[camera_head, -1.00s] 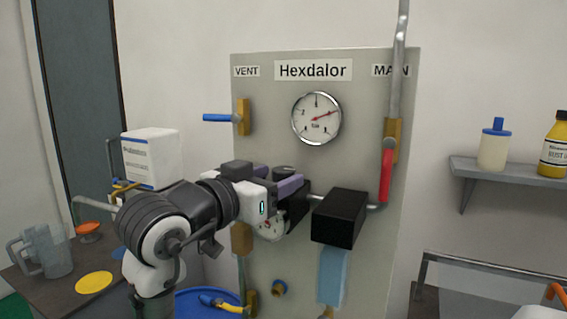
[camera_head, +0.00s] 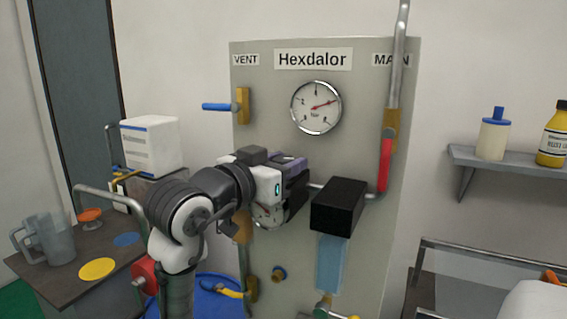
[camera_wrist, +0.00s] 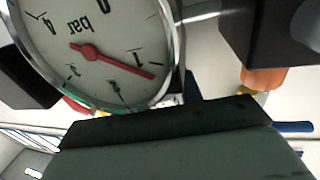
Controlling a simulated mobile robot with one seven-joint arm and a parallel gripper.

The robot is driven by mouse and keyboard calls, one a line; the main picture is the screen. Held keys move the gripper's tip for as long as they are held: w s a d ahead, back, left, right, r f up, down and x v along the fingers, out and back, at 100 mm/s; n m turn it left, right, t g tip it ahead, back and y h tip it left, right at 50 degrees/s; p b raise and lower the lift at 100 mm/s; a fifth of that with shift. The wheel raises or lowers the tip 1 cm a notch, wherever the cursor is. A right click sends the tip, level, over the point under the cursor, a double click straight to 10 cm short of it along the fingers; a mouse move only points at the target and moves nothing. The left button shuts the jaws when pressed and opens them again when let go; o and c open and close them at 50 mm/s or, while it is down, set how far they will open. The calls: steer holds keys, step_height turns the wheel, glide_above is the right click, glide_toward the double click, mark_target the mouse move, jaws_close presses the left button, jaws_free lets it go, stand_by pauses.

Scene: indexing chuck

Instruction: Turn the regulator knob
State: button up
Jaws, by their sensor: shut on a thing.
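The regulator is on the grey Hexdalor panel (camera_head: 350,60), left of centre. My gripper (camera_head: 292,167), with purple fingers, is at the regulator and shut on its knob. The knob itself is mostly hidden behind the gripper and cannot be made out clearly. A small round gauge (camera_head: 268,216) sits just below the gripper, partly covered. The same gauge (camera_wrist: 105,25) shows close and upside down in the wrist view, with a red needle. A large gauge (camera_head: 316,107) is higher on the panel.
A black box (camera_head: 338,205) juts out right of the gripper, above a light-blue piece (camera_head: 331,262). A red lever (camera_head: 385,165) hangs at the right, a blue lever (camera_head: 219,107) at upper left. A side table (camera_head: 60,275) with a jug (camera_head: 47,238) stands left.

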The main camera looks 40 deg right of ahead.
steer(key=shift+n+t+y, duration=0.55)
steer(key=shift+n+t, duration=0.45)
steer(key=shift+t, duration=0.45)
steer(key=shift+n+t+y, duration=0.55)
steer(key=shift+n+t, duration=0.45)
steer(key=shift+t, duration=0.45)
steer(key=o, duration=1)
steer(key=shift+c, duration=0.2)
steer(key=shift+a, duration=0.1)
steer(key=b+v, duration=0.4)
steer(key=v, duration=0.9)
steer(key=shift+s+a, duration=0.25)
